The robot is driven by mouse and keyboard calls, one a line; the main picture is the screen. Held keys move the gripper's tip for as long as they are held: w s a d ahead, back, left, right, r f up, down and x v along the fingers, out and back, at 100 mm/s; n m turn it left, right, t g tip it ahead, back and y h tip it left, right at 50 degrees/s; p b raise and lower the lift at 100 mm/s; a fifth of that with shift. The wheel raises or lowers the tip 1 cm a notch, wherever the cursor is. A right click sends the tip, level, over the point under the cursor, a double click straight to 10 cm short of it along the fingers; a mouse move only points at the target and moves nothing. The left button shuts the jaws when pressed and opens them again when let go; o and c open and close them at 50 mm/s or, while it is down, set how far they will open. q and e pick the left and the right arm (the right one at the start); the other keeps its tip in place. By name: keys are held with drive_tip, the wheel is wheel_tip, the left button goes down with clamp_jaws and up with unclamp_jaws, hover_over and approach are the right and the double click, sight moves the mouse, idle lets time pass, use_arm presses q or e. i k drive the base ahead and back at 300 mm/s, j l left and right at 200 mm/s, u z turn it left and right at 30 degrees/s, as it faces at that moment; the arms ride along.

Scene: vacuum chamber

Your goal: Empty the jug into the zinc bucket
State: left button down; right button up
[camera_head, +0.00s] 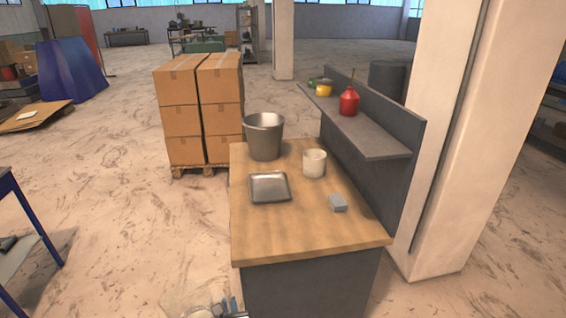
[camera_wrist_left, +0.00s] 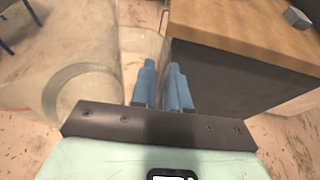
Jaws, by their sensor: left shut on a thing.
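The zinc bucket (camera_head: 264,136) stands upright at the far left corner of the wooden-topped bench (camera_head: 300,238). My left gripper (camera_head: 231,306) is at the bottom edge of the head view, in front of the bench's near left corner. In the left wrist view, the blue fingers of my left gripper (camera_wrist_left: 163,82) are shut on a clear, see-through jug (camera_wrist_left: 82,88). The jug is left of the bench, over the floor. Its round outline shows, but I cannot tell whether it holds anything. My right gripper is not in view.
On the bench are a metal tray (camera_head: 269,188), a white pot (camera_head: 314,163) and a grey block (camera_head: 338,203). A raised shelf (camera_head: 375,140) along the right side holds a red can (camera_head: 349,101). Stacked cartons (camera_head: 198,108) stand behind left.

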sight(264, 131)
drive_tip(key=z, duration=3.7)
drive_tip(key=k+z, duration=0.15)
drive_tip(key=k, duration=0.7)
drive_tip(key=k+l+z, duration=0.2)
drive_tip(key=k, duration=0.6)
drive_tip(key=k+z, duration=0.5)
